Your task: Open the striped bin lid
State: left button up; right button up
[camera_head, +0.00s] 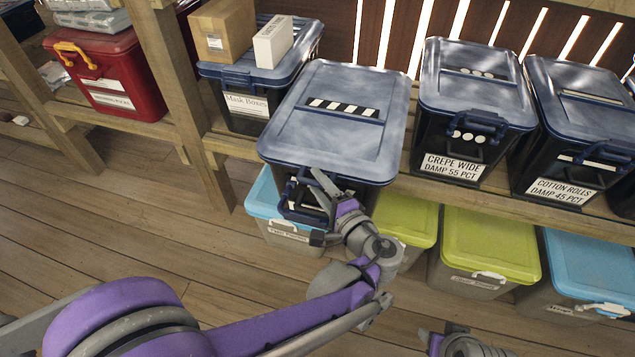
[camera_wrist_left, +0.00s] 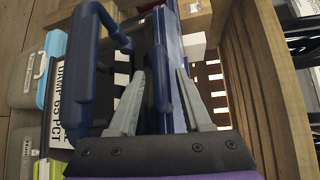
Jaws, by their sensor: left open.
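The striped bin is a dark bin with a blue lid (camera_head: 337,140) bearing a black-and-white striped strip. It stands on the shelf and its lid looks shut. My left gripper (camera_head: 318,188) is open at the bin's front, just below the lid's front edge by the dark blue latch handle. The gripper and wrist hide part of that front. In the left wrist view the open fingers (camera_wrist_left: 158,85) stand on either side of a dark blue part of the lid or latch; I cannot tell if they touch it. Part of my right arm shows at the bottom edge, its fingers unclear.
Left of the striped bin is the Mask Boxes bin (camera_head: 245,105) with two boxes on its lid. The Crepe Wide bin (camera_head: 468,105) and Cotton Rolls bin (camera_head: 570,130) stand to the right. Lower bins with green (camera_head: 490,240) and blue lids sit beneath. A wooden post (camera_head: 165,80) stands left.

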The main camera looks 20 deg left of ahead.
pick_arm(q)
jog(key=shift+w+a, duration=0.3)
grip_shut()
dwell(1.3)
